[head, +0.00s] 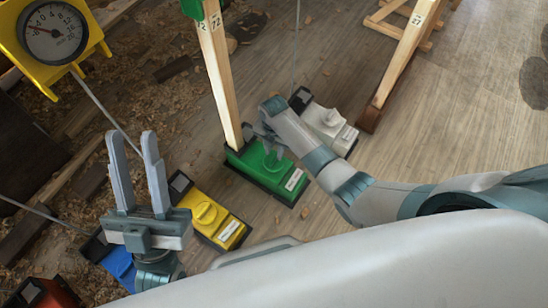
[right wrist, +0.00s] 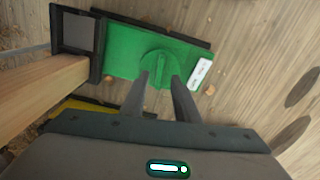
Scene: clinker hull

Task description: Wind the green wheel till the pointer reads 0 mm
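The green wheel (right wrist: 157,60) sits on a green box (right wrist: 120,45) with a white label. In the right wrist view the two fingers of my right gripper (right wrist: 160,78) stand apart, one either side of the wheel's raised grip bar, with gaps showing. In the head view my right gripper (head: 268,135) is over the green box (head: 284,181) and partly hides the wheel. My left gripper (head: 132,138) is open and empty, fingers up. A yellow dial (head: 55,33) with a mm scale is at the top left; its exact reading is too small to tell. No green dial face shows.
A yellow box (head: 229,232) with a yellow wheel, a blue box (head: 121,266) and a red box (head: 42,294) stand left of the green one. A white box (head: 330,125) stands to its right. A wooden post (head: 217,75) rises at the green box.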

